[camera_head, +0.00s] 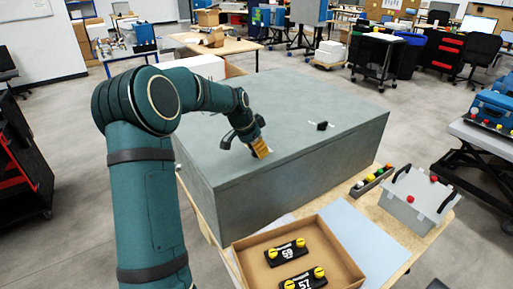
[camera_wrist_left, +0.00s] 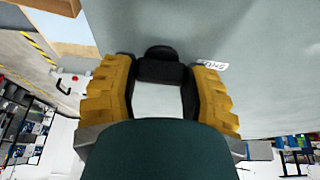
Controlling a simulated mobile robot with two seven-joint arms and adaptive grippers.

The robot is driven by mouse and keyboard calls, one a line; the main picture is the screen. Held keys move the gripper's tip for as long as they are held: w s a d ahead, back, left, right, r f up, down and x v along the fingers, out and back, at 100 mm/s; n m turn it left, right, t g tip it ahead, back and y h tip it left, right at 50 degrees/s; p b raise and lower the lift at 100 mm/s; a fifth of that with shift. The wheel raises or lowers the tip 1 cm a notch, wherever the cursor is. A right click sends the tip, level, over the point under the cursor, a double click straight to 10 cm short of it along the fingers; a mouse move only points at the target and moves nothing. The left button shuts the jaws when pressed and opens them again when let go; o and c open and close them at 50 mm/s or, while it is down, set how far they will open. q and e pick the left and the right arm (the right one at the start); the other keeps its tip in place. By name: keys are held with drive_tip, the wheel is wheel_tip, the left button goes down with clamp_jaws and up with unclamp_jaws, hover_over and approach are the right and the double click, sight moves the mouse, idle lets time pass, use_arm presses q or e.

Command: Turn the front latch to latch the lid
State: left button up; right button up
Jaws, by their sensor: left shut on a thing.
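The analyser is a large grey-green box (camera_head: 290,160) on the wooden table, and its flat lid (camera_head: 270,95) lies level on top with no visible gap. My left gripper (camera_head: 260,150) is at the near left part of the lid. In the left wrist view its yellow-padded fingers (camera_wrist_left: 160,90) are closed on a black latch knob (camera_wrist_left: 160,52), with a white label reading like "SHUT" (camera_wrist_left: 212,65) beside it. In the head view the gripper hides this latch. A second black latch knob (camera_head: 322,126) stands free on the lid, farther right. My right gripper is not in view.
An open cardboard box (camera_head: 240,262) with black modules with yellow knobs stands in front of the analyser. A grey case with black handles (camera_head: 412,205) and a narrow rack of coloured caps (camera_head: 371,181) are to the right. The lid between the two latches is clear.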

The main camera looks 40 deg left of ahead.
use_arm(q)
drive_tip(key=shift+f, duration=0.1)
idle(0.3)
drive_tip(key=o, duration=1.2)
drive_tip(key=v, duration=1.2)
drive_tip(key=shift+a, duration=0.1)
